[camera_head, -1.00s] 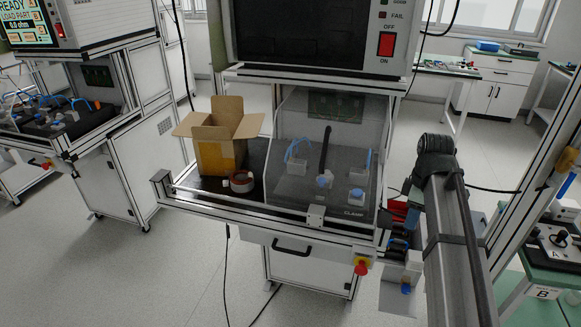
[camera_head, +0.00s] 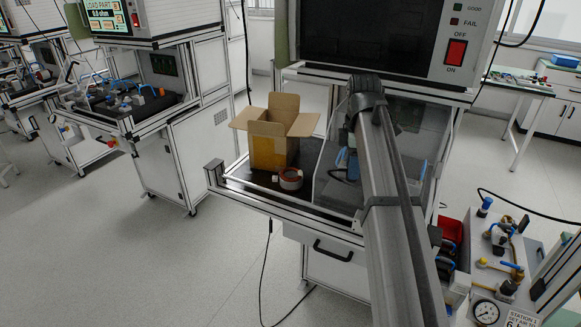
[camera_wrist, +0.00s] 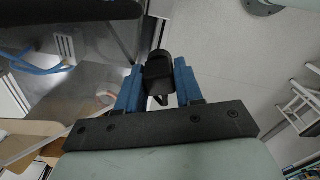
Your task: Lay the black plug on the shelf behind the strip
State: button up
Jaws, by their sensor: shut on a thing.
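The black plug (camera_wrist: 159,72) is between the two blue fingers of my gripper (camera_wrist: 157,86) in the wrist view. The fingers are shut on it, and its dark rounded end points away from the wrist. In the head view my arm hides the plug and I cannot make out the gripper clearly. The dark shelf (camera_head: 238,171) of the middle station lies behind a light metal strip (camera_head: 290,206) along its front edge. My arm crosses in front of the right part of this station.
A clear cover (camera_head: 322,185) encloses the fixture on the right, partly behind my arm. A panel with a gauge (camera_head: 486,311) is at the lower right.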

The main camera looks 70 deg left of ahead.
jog(key=s+a+m, duration=0.4)
jog(key=a, duration=0.6)
jog(key=s+a+m, duration=0.4)
jog(key=s+a, duration=0.1)
jog(key=a, duration=0.4)
jog(key=m, duration=0.6)
send_over(269, 181)
jog(key=f, duration=0.1)
notch_tip(269, 181, down, 17)
jog(key=shift+f, duration=0.2)
jog(key=o, duration=0.6)
jog(key=shift+f, duration=0.15)
jog(key=o, duration=0.4)
